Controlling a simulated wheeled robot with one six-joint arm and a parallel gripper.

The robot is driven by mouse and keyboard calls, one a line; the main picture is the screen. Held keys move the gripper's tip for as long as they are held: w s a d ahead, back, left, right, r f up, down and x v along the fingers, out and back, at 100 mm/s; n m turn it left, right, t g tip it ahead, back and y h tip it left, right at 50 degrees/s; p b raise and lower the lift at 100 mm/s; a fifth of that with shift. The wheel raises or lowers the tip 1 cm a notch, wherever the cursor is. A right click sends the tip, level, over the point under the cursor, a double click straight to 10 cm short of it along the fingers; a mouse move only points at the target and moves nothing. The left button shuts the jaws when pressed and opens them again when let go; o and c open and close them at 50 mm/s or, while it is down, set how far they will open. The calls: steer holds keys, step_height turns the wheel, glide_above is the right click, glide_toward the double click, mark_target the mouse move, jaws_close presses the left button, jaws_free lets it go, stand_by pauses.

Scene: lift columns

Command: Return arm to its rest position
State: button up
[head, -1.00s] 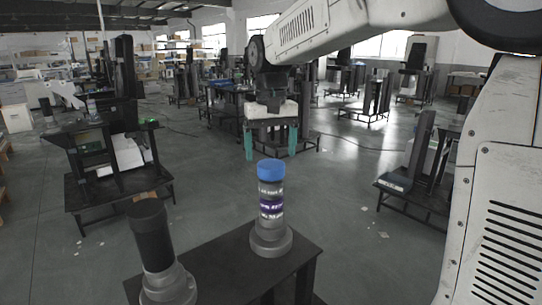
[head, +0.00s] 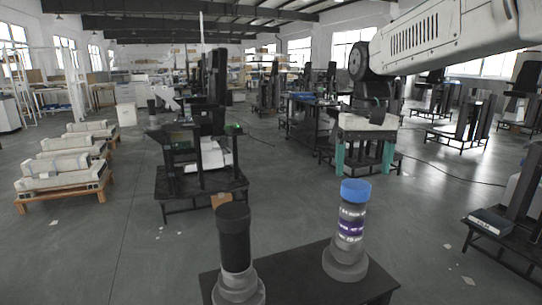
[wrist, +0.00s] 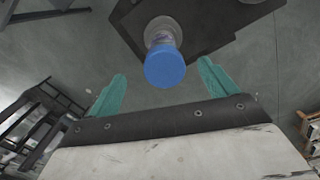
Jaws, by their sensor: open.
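My gripper (head: 364,160) hangs from my white arm at the upper right of the head view, with its two teal fingers spread apart and nothing between them. A column with a blue cap (head: 355,190) stands upright on a dark table, below and slightly left of the gripper in the head view. In the wrist view the blue cap (wrist: 165,67) shows beyond and between the open teal fingers, apart from them. A second column with a black top (head: 233,240) stands to its left in the head view.
The dark table (head: 310,268) carries both columns at the bottom. A black workstation (head: 205,150) stands behind to the left. White parts on wooden pallets (head: 62,165) lie at far left. A low black stand (head: 500,230) is at right. Open grey floor lies between.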

steer(key=s+d+f, duration=0.1)
steer(key=s+f, duration=0.2)
steer(key=s, duration=0.6)
steer(key=s+d+f+t, duration=0.1)
steer(key=s+f, duration=0.2)
steer(key=s, duration=0.6)
steer(key=s+d+f, duration=0.1)
steer(key=s+f, duration=0.2)
steer(key=s, duration=0.7)
steer(key=shift+f+t, duration=0.35)
steer(key=shift+t, duration=0.05)
steer(key=shift+s, duration=0.1)
